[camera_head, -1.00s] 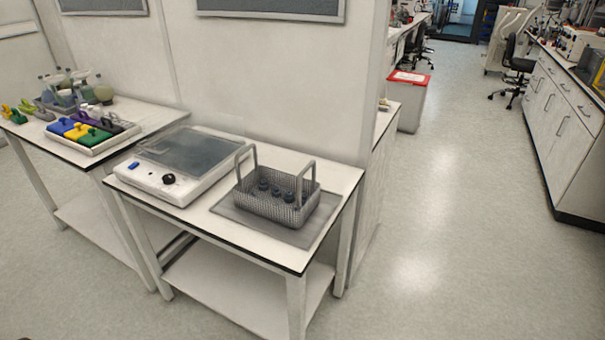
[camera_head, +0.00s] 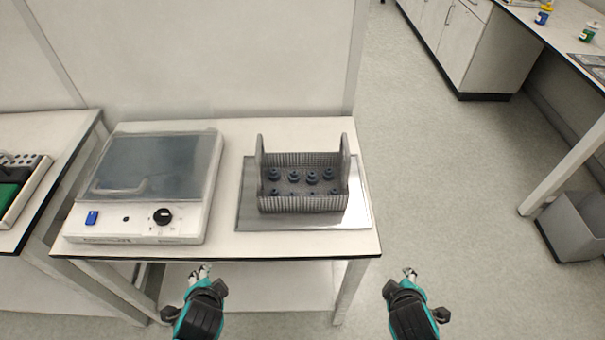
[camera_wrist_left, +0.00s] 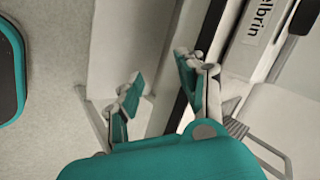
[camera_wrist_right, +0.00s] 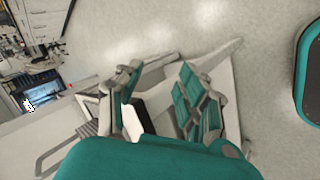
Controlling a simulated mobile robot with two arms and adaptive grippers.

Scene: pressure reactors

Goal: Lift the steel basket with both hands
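The steel basket (camera_head: 303,203) is a grey mesh box with an upright handle at its left and right ends. It stands on a flat metal tray (camera_head: 250,222) on the white table and holds several dark-capped vessels (camera_head: 312,178). My left gripper (camera_head: 199,271) is in front of the table, to the left of the basket. My right gripper (camera_head: 409,273) is in front and to the right of it. Both are apart from the basket. In the wrist views the left gripper (camera_wrist_left: 160,92) and the right gripper (camera_wrist_right: 160,95) have their fingers spread and empty.
A white device with a clear lid and black knob (camera_head: 140,220) stands left of the basket on the same table (camera_head: 225,244). Another table with a tray (camera_head: 28,205) is at the far left. The floor to the right is open, with a grey bin (camera_head: 578,225) beyond.

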